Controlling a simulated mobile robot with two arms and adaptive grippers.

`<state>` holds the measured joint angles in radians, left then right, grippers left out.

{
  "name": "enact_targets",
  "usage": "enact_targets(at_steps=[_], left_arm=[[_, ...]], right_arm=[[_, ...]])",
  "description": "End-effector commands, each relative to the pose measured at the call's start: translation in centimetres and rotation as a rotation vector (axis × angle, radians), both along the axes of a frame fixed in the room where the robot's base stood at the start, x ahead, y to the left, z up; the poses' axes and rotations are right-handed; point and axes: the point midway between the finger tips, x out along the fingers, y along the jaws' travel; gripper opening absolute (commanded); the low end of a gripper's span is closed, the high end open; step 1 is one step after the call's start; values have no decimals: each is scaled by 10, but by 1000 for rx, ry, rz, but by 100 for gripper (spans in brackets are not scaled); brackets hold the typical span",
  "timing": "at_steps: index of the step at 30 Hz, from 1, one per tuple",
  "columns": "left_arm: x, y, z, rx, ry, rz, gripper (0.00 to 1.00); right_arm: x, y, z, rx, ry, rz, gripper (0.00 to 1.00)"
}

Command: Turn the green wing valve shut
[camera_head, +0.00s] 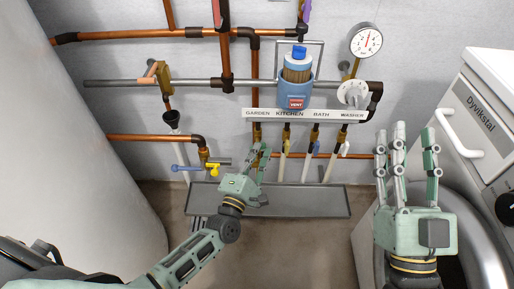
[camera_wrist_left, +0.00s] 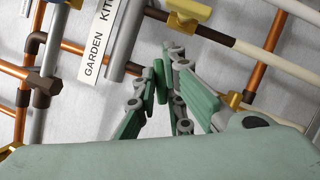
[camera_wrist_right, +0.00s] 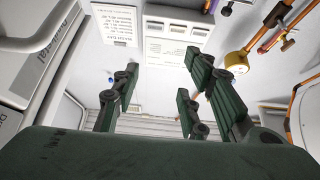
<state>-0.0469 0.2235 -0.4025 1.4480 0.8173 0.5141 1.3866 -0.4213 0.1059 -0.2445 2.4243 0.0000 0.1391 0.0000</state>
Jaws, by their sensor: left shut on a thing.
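My left gripper (camera_head: 259,150) is raised below the GARDEN label, at the leftmost of the row of brass outlets. In the left wrist view its fingers (camera_wrist_left: 165,75) are closed around a narrow dark green piece (camera_wrist_left: 161,84), which looks like the wing of the green wing valve. The fingers hide most of the valve, so its exact angle cannot be told. My right gripper (camera_head: 411,140) is open and empty, raised in front of the washing machine. In the right wrist view its fingers (camera_wrist_right: 160,90) stand apart with nothing between them.
The label strip (camera_head: 304,116) reads GARDEN, KITCHEN, BATH, WASHER. A blue filter (camera_head: 295,90) and a gauge (camera_head: 366,41) are above. A blue-handled and yellow-handled tap (camera_head: 205,167) is at left. A grey drain tray (camera_head: 310,201) lies below. The washing machine (camera_head: 480,120) stands at right.

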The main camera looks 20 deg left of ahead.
Motion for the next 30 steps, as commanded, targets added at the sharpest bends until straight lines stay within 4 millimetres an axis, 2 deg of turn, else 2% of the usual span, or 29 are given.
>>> enact_targets(at_steps=[3,6,11,15,21,25,30], left_arm=[[0,0,3,61,20,0,0],[0,0,3,113,35,0,0],[0,0,4,192,59,-1,0],[0,0,3,259,78,1,0],[0,0,3,342,101,0,0],[0,0,2,384,113,-1,0],[0,0,1,425,125,0,0]], right_arm=[[19,-1,-35,-60,214,-13,40],[26,-4,-72,-110,398,-23,40],[22,-13,-133,-186,695,-41,40],[1,-25,-182,-245,945,-55,40],[-44,-44,-234,-316,1259,-72,40],[-75,-55,-256,-350,1423,-80,40],[-108,-66,-271,-382,1578,-88,40]])
